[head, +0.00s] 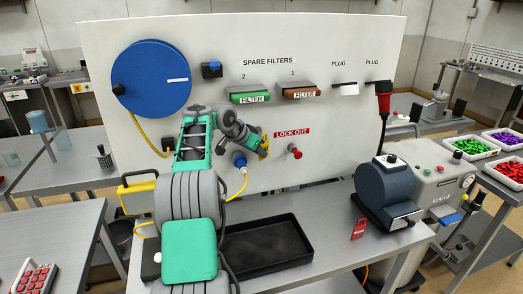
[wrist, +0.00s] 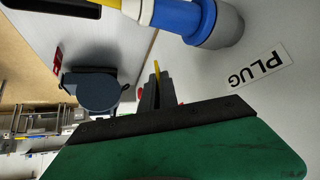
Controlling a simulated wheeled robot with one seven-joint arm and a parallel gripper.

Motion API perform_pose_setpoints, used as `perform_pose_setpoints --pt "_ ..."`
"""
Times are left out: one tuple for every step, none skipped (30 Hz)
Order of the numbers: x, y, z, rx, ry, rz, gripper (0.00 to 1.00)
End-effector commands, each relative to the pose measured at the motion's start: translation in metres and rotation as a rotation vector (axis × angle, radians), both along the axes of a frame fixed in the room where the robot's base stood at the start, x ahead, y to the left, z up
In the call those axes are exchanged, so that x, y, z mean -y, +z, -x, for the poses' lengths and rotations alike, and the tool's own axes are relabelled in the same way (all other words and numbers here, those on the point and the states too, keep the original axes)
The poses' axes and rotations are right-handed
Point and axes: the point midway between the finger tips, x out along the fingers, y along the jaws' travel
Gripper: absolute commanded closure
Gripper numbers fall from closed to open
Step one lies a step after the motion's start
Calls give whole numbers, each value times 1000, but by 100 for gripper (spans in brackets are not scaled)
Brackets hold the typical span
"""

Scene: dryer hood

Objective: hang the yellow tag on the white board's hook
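My gripper (head: 264,147) is in front of the white board (head: 225,90), left of and close to the red-tipped hook (head: 296,152) under the LOCK OUT label (head: 292,133). The yellow tag (head: 266,140) shows at the fingertips, apart from the hook. In the wrist view my gripper's dark fingers (wrist: 157,92) are closed around the tag, a thin yellow sliver (wrist: 157,70) seen nearly edge-on. Its hole is not visible. Small red patches show beside the fingers; I cannot tell whether they are the hook.
A blue plug (head: 239,159) with a yellow cable sits in the board left of my gripper; it also shows close in the wrist view (wrist: 185,15). A black tray (head: 265,248), a dark blue machine (head: 384,190) and a red tag (head: 359,229) are on the bench.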

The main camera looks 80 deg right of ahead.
Motion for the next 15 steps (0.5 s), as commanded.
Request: perform_pose_setpoints --pt "2 2 -1 -1 0 -2 100" --pt "3 2 -2 -1 0 -2 100" --pt "4 3 -3 0 1 -1 100" --pt "5 3 -3 0 1 -1 100" --pt "7 3 -4 0 1 -1 100" --pt "8 3 -5 -1 2 -2 100" --pt "9 3 -6 -1 2 -2 100" --pt "10 3 -6 -1 2 -2 100" --pt "11 3 -7 -1 2 -2 100" --pt "12 2 -8 -1 2 -2 100" --pt "13 3 -8 -1 2 -2 100" --pt "15 3 -9 -1 2 -2 100" --pt "16 3 -10 -1 2 -2 100" --pt "17 3 -10 -1 2 -2 100" --pt "18 2 -11 -1 2 -2 100"
